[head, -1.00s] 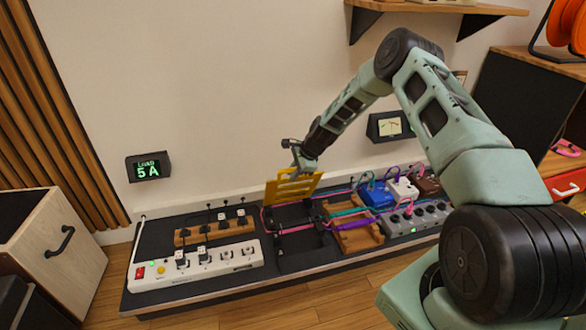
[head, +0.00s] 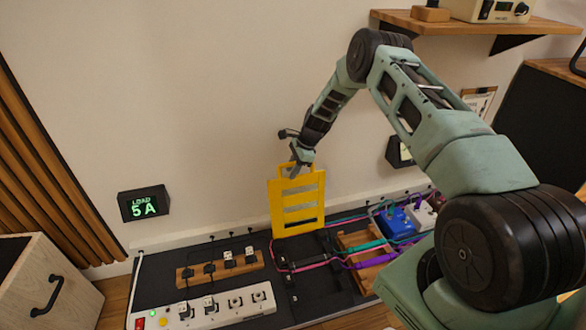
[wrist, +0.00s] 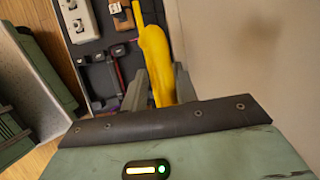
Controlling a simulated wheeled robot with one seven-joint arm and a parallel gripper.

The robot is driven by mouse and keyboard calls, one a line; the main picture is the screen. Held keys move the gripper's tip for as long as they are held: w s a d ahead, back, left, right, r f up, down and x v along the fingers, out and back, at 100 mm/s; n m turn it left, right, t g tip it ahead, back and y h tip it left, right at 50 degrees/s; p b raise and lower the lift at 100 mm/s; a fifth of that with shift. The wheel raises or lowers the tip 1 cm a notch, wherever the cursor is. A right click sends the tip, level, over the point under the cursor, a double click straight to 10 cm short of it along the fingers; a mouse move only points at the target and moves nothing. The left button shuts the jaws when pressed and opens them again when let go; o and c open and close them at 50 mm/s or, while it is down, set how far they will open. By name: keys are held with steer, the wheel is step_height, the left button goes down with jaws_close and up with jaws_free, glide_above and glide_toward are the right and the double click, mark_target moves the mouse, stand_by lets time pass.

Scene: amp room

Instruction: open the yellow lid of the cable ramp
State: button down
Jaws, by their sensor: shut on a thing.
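The yellow lid (head: 298,206) of the cable ramp stands about upright, hinged at its lower edge, with slots across its face. My gripper (head: 300,168) is shut on the lid's upper edge. The lid also shows in the wrist view (wrist: 157,60), between my fingers. Below it the black ramp base (head: 305,255) lies open, with pink, teal and purple cables running across it to the right. My gripper hides a small part of the lid's top.
A white power strip (head: 205,308) and a wooden block with black plugs (head: 218,268) lie left of the ramp. Blue and white boxes (head: 398,222) stand to the right. A load display reading 5 A (head: 144,204) is at the wall. A shelf (head: 470,22) juts out above right.

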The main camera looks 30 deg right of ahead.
steer(key=shift+w+d+f, duration=0.15)
steer(key=shift+w+d, duration=0.05)
steer(key=c, duration=1.4)
jaws_free()
steer(key=shift+f, duration=0.1)
steer(key=shift+o, duration=0.2)
steer(key=shift+r, duration=0.2)
steer(key=shift+r, duration=0.3)
steer(key=p+v, duration=0.2)
steer(key=v, duration=1.4)
steer(key=shift+s+r+p, duration=0.2)
steer(key=shift+r+p, duration=0.05)
steer(key=shift+p, duration=0.15)
steer(key=shift+d, duration=0.15)
